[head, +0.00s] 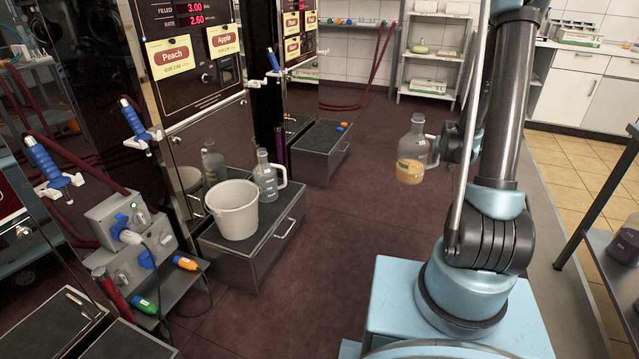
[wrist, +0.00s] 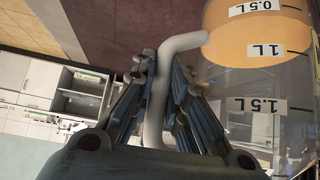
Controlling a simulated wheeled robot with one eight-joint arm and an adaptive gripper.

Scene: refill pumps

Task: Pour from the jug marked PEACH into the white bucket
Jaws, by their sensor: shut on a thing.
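A clear jug (head: 412,155) with orange liquid in its lower part hangs upright in the air, right of centre in the head view. Its small yellow label is too small to read. In the wrist view the jug (wrist: 255,85) shows 0.5L, 1L and 1.5L marks, with liquid up to about 1L. My gripper (wrist: 160,100) is shut around its pale handle; in the head view it is partly hidden behind my arm. The white bucket (head: 232,219) stands upright on a low dark cabinet, left of and apart from the held jug. I see no liquid in it.
A second clear jug (head: 267,182) stands close behind the bucket's right side on the cabinet (head: 262,251). Pump panels with Peach (head: 176,58) and Apple signs rise behind. Blue nozzles (head: 50,165) and hoses are at left. The floor between cabinet and held jug is clear.

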